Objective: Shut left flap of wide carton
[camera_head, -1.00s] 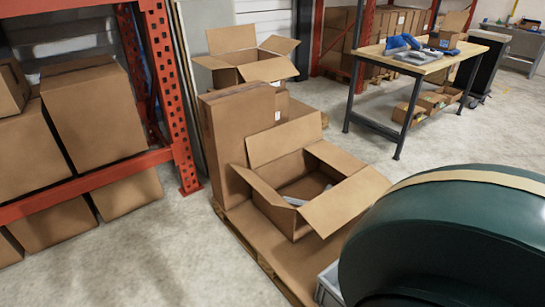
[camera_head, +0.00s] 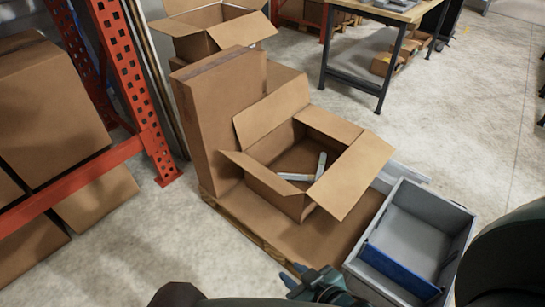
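The wide carton (camera_head: 277,194) stands open on a cardboard-topped pallet in the middle of the head view. Its left flap (camera_head: 250,171) sticks outward to the left, open. The back flap (camera_head: 272,112) stands up, the far-right flap (camera_head: 331,124) is open, and the large near-right flap (camera_head: 352,174) leans outward. Light grey pieces (camera_head: 308,172) lie inside.
A tall closed carton (camera_head: 205,118) stands close behind the wide carton's left side. A grey tote (camera_head: 455,219) with a blue panel stands at the right. Another open carton (camera_head: 215,32) is behind. An orange rack (camera_head: 131,85) is at left.

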